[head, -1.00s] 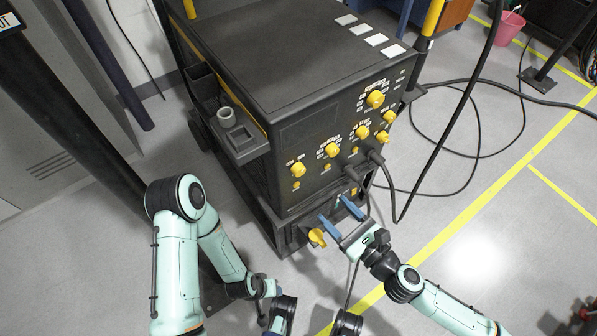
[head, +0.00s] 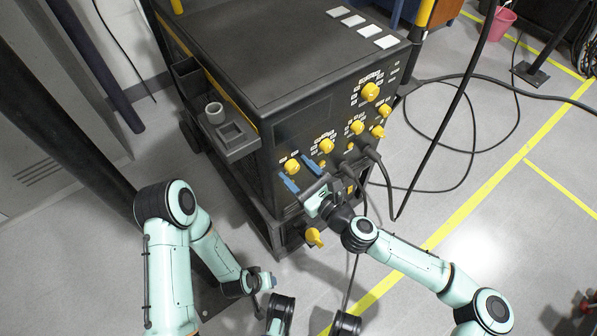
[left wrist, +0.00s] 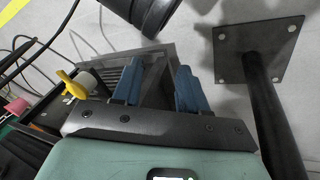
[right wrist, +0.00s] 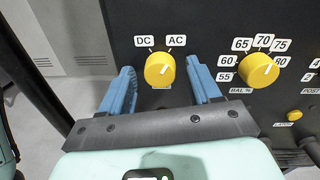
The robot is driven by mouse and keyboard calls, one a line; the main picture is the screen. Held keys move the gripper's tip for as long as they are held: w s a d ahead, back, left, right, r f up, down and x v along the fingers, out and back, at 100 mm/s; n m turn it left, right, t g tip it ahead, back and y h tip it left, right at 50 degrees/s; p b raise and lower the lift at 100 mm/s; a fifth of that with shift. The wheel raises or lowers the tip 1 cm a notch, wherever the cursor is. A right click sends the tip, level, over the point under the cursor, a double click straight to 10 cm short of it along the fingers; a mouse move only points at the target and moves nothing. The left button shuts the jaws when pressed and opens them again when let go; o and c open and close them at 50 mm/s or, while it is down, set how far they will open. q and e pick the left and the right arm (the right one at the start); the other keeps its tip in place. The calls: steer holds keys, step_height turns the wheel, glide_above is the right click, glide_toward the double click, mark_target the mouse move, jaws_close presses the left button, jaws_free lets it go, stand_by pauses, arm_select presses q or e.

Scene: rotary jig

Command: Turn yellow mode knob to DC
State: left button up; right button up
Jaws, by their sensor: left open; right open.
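The yellow mode knob (right wrist: 159,70) sits on the black front panel, with a DC label (right wrist: 144,41) at its upper left and an AC label (right wrist: 176,40) at its upper right. Its short white mark is right of centre; I cannot tell exactly which label it lines up with. The knob also shows at the panel's left end in the head view (head: 292,166). My right gripper (right wrist: 160,67) is open, its blue fingers either side of the knob in the picture, with no clear contact. My left gripper (left wrist: 158,84) is open and empty, low and away from the panel.
A yellow BAL % knob (right wrist: 258,70) is right of the mode knob. More knobs and plugged black cables (head: 372,157) lie farther right on the panel. A side tray with a grey cup (head: 215,113) is at the cabinet's left. A lower yellow handle (head: 314,237) sticks out below.

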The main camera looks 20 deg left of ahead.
steer(key=c, duration=1)
steer(key=shift+c, duration=0.2)
arm_select(q)
steer(key=shift+s+r, duration=0.15)
arm_select(e)
steer(key=shift+n+p, duration=0.45)
steer(key=shift+n, duration=0.65)
steer(key=n, duration=0.3)
steer(key=shift+n+p, duration=0.3)
steer(key=shift+p, duration=0.05)
steer(key=shift+r+n, duration=0.1)
steer(key=shift+n, duration=1.1)
arm_select(q)
steer(key=shift+s+d+r+g, duration=0.2)
steer(key=shift+s+d+r, duration=0.2)
steer(key=shift+s, duration=0.25)
steer(key=shift+s+d+r+g, duration=0.2)
steer(key=shift+s+d+r, duration=0.2)
steer(key=shift+s, duration=0.2)
arm_select(e)
steer(key=shift+n+h, duration=0.4)
steer(key=shift+n, duration=1.3)
